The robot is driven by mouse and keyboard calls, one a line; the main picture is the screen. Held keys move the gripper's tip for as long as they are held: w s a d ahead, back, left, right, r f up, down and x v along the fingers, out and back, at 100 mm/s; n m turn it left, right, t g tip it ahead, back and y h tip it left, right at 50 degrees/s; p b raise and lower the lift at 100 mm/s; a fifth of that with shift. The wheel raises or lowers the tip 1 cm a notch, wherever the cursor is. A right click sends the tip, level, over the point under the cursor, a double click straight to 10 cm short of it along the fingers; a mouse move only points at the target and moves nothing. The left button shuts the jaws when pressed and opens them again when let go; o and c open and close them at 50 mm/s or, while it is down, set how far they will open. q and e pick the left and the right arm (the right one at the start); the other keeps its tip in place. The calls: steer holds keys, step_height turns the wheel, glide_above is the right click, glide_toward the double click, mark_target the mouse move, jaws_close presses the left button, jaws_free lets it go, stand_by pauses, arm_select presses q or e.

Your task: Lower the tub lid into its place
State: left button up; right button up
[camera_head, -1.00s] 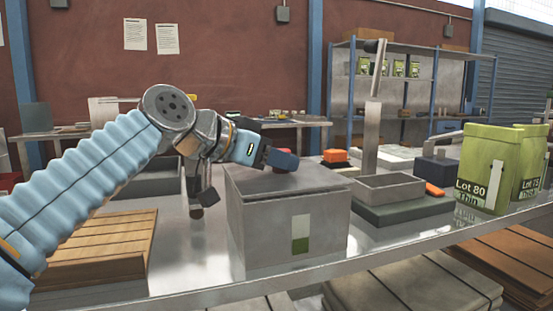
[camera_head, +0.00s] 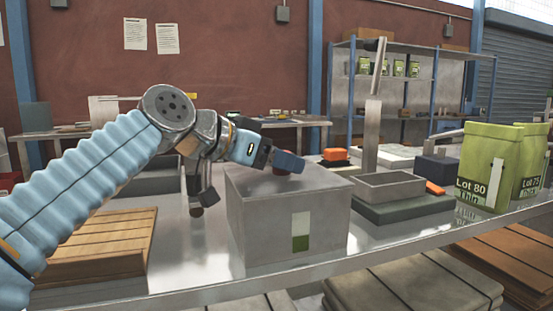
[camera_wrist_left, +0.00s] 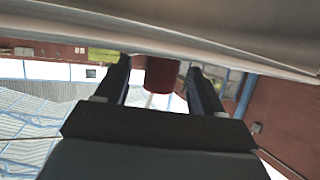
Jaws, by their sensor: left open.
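The grey tub (camera_head: 265,225) stands on the metal table in the head view, with a pale and green strip on its front. Its flat grey lid (camera_head: 315,180) lies over the top, level, with no clear gap along the front edge. My left gripper (camera_head: 289,161) is just above the lid, open. In the left wrist view, the lid's red knob (camera_wrist_left: 162,75) stands between the two open fingers (camera_wrist_left: 158,70), with a gap visible on each side. The fingers hide most of the knob in the head view. My right gripper is out of view.
A slatted wooden board (camera_head: 100,245) lies left of the tub. An open grey tray on a dark base (camera_head: 410,206) stands close to its right. Green Lot-labelled containers (camera_head: 487,160) are farther right. Clear table (camera_head: 190,260) lies between board and tub.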

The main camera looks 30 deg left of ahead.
arm_select(q)
steer(key=v, duration=1.3)
steer(key=shift+s+r, duration=0.2)
steer(key=shift+s, duration=0.15)
steer(key=shift+a, duration=0.15)
